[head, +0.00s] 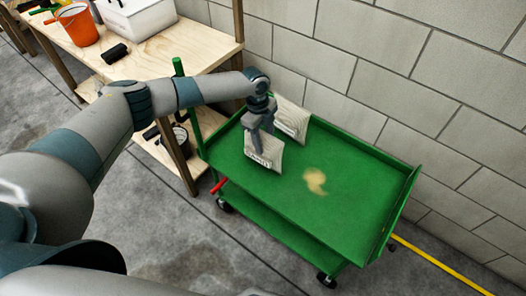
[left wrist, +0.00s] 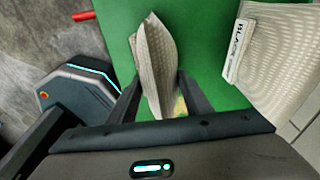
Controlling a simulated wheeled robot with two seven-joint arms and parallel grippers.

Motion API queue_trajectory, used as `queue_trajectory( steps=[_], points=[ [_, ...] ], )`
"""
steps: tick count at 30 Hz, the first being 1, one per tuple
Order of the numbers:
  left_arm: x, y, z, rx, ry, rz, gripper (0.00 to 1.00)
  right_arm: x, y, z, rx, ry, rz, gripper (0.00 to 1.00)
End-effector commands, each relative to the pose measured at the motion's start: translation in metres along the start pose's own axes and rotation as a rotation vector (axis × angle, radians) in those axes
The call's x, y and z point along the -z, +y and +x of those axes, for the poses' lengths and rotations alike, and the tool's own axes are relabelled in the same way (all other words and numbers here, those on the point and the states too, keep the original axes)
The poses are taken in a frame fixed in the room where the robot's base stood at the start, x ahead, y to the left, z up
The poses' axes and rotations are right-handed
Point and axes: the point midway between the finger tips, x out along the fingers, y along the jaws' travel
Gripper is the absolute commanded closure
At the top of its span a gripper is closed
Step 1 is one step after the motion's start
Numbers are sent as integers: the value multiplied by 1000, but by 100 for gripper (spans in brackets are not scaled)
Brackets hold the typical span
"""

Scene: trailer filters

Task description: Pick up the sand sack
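Two pale woven sacks stand on the green cart's top tray (head: 345,215). The nearer sack (head: 264,152) is below my left gripper (head: 262,128), its printing too small to read. In the left wrist view this sack (left wrist: 155,62) is seen edge-on between the two fingers of my left gripper (left wrist: 162,98). The fingers are apart, with a narrow gap at the sack's sides; firm contact does not show. The other sack (head: 292,118) stands behind, near the wall; in the left wrist view it (left wrist: 280,65) carries a label beginning "BLACK". My right gripper is not in view.
A tan sand-coloured patch (head: 315,181) lies on the tray right of the sacks. A wooden shelf (head: 190,50) with an orange bucket (head: 77,26) and a white box (head: 138,18) stands left of the cart. A block wall (head: 400,80) runs behind.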

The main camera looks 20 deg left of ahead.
Motion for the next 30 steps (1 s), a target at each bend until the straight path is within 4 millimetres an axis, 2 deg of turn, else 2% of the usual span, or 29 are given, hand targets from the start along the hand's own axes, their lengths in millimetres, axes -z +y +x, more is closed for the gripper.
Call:
queue_trajectory(
  steps=[1,3,17,23,28,30],
  points=[
    [0,0,0,0,0,0,88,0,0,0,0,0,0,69],
    [0,0,0,0,0,0,100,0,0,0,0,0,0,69],
    [1,-2,-6,5,1,0,100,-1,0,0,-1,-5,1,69],
    [3,-3,-21,7,1,2,100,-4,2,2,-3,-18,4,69],
    [7,-3,-43,8,2,2,100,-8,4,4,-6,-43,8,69],
    [14,2,-46,4,3,5,100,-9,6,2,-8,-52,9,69]
  ],
)
